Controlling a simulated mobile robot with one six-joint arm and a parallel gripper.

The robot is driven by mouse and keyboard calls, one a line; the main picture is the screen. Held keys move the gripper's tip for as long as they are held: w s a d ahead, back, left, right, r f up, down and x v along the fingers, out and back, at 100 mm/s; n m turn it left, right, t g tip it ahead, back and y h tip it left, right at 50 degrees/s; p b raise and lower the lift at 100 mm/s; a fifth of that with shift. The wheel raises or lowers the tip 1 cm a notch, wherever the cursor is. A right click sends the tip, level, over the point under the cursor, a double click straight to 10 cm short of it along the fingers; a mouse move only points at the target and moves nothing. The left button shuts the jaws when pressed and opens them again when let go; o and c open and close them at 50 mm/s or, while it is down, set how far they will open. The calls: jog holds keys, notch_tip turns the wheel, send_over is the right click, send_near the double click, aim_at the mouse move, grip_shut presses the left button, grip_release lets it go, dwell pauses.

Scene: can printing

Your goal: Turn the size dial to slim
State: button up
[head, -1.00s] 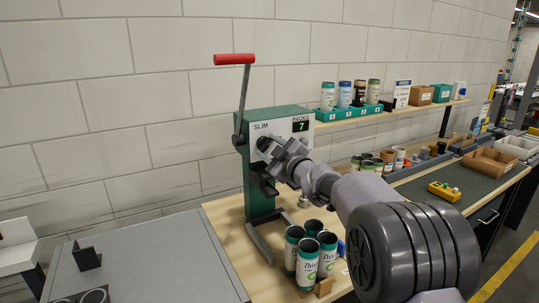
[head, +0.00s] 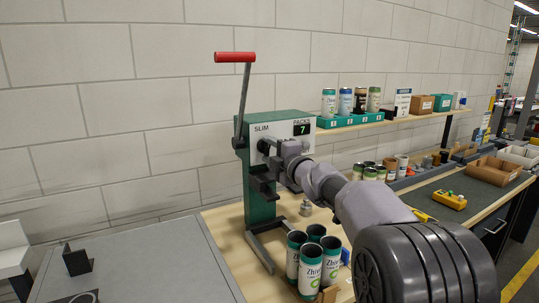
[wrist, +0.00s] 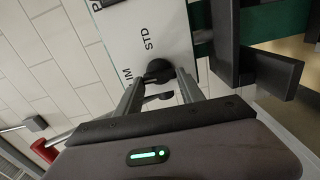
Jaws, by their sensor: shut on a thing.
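The green press (head: 261,185) stands on the bench with a white front plate (head: 284,130) marked SLIM and a display reading 7 under PACKS. My gripper (head: 268,148) is at the black size dial (head: 262,146) on this plate. In the wrist view the two fingers (wrist: 158,82) lie either side of the dial's round knob (wrist: 158,71), and my gripper is shut on it. The STD mark shows beside the knob, and the SLIM mark is partly covered by a finger. I cannot tell which mark the dial points at.
The red-handled lever (head: 235,57) rises at the press's left. A dark bracket (wrist: 270,73) juts out close to my gripper. Several printed cans (head: 311,266) stand in front of the press. A grey table (head: 140,265) on the left is mostly clear.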

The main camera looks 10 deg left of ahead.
jog(key=shift+n, duration=0.3)
dwell(0.4)
jog(key=o, duration=1.4)
jog(key=shift+c, duration=0.2)
jog(key=p+v, duration=0.1)
jog(key=v, duration=1.6)
jog(key=shift+s+d, duration=0.2)
